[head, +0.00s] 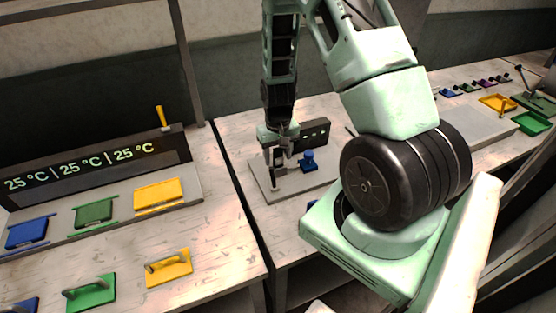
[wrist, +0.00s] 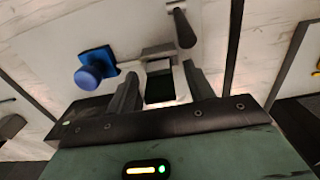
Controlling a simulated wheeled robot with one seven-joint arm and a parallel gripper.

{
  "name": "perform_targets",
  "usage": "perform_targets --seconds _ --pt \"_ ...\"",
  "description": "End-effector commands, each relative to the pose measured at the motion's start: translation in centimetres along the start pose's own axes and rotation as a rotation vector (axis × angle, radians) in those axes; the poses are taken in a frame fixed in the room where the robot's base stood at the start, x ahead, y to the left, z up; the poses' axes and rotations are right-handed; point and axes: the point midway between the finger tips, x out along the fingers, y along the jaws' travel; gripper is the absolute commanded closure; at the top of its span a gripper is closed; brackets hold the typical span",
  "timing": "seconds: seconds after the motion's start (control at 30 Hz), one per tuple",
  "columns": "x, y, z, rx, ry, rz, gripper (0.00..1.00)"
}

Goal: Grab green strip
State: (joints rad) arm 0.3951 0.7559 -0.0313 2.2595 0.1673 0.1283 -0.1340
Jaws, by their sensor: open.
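My gripper (head: 280,156) is open and points down over a grey plate (head: 262,185) on the middle bench. In the wrist view its two fingers (wrist: 163,92) stand apart, with a dark green flat piece (wrist: 160,88) in a pale frame visible between them. I cannot tell whether this piece is the green strip, or whether the fingers touch it. A small green piece (head: 467,88) also lies in a row of coloured pieces at the far right bench.
A blue knob (head: 308,158) stands close right of my gripper; it also shows in the wrist view (wrist: 91,76). The left bench holds a temperature display (head: 85,170) and coloured plates, including a handled green one (head: 91,293).

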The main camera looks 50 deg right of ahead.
Motion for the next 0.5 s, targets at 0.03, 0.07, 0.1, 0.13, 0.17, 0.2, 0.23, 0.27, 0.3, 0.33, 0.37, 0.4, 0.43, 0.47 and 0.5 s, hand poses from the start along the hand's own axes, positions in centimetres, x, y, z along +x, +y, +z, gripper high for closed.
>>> perform_targets --seconds 0.03,0.07,0.1,0.13,0.17,0.2,0.23,0.27,0.3,0.33,0.37,0.4,0.43,0.47,0.5 --pt "0.00 0.00 -0.02 0.000 0.001 0.000 0.47" --pt "0.00 0.00 -0.02 0.000 0.000 0.000 0.47" --pt "-0.01 0.00 -0.02 0.000 0.000 0.000 0.47" --pt "-0.01 0.00 -0.01 0.000 0.000 0.000 0.56" --pt "-0.01 0.01 -0.01 0.000 0.000 0.000 0.64" --pt "-0.02 0.00 -0.01 0.000 0.000 0.000 0.75" --pt "-0.02 0.01 -0.01 0.000 0.000 0.000 0.83" --pt "-0.02 0.01 -0.01 0.000 0.000 0.000 0.92" --pt "-0.03 0.01 -0.01 0.000 0.000 0.000 0.95" --pt "-0.03 0.01 -0.01 0.000 0.000 0.000 0.95" --pt "-0.03 0.01 -0.01 0.000 0.000 0.000 0.95" --pt "-0.04 0.01 -0.01 0.000 0.000 0.000 0.95" --pt "-0.04 0.01 -0.01 0.000 0.000 0.000 0.95" --pt "-0.04 0.01 -0.01 0.000 0.000 0.000 0.95" --pt "-0.04 0.01 -0.01 0.000 0.000 0.000 0.95"
